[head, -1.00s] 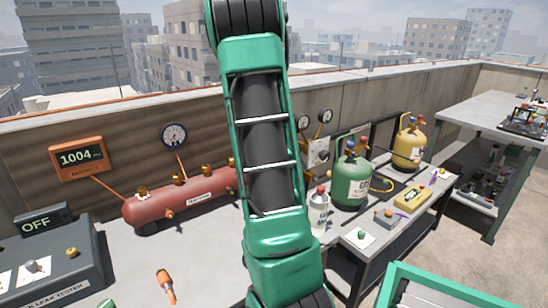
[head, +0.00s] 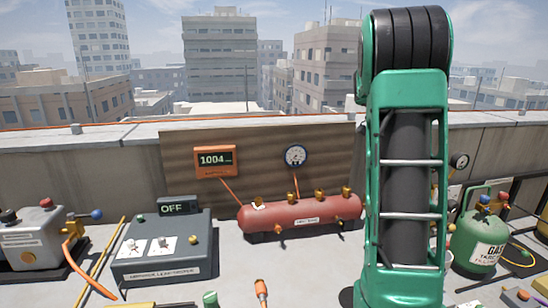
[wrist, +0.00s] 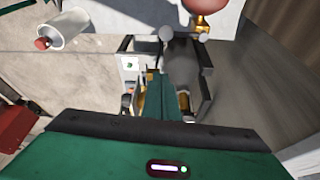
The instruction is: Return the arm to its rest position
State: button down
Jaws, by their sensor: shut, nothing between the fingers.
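My green arm (head: 405,165) stands upright in the right part of the head view, with a black ribbed joint at its top. Its lower part runs out of the bottom of that view, and no fingers show there. In the wrist view the green housing of my gripper (wrist: 160,85) fills the bottom. The narrow parts beyond its dark edge are close together, with nothing clearly held. The fingertips are hard to make out against the clutter behind them.
A leak tester box (head: 160,255), a red tank (head: 300,215) and a green gas cylinder (head: 480,240) stand on the bench. An orange display (head: 215,160) and a gauge (head: 295,155) hang on the back panel. The wrist view shows a pale can (wrist: 65,30).

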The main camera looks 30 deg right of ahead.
jog(key=s+a+f+n+y, duration=0.1)
jog(key=s+a+n, duration=0.4)
jog(key=a, duration=0.6)
jog(key=s+a+f+n+t+y, duration=0.1)
jog(key=s+a+f+n, duration=0.3)
jog(key=a, duration=0.8)
jog(key=s+a+f+n+y, duration=0.1)
jog(key=s+a+f+n, duration=0.2)
jog(key=s+a+n, duration=0.5)
jog(key=a, duration=0.3)
jog(key=shift+a+f+t+y, duration=0.2)
jog(key=shift+a+t+y, duration=0.1)
jog(key=shift+y, duration=0.1)
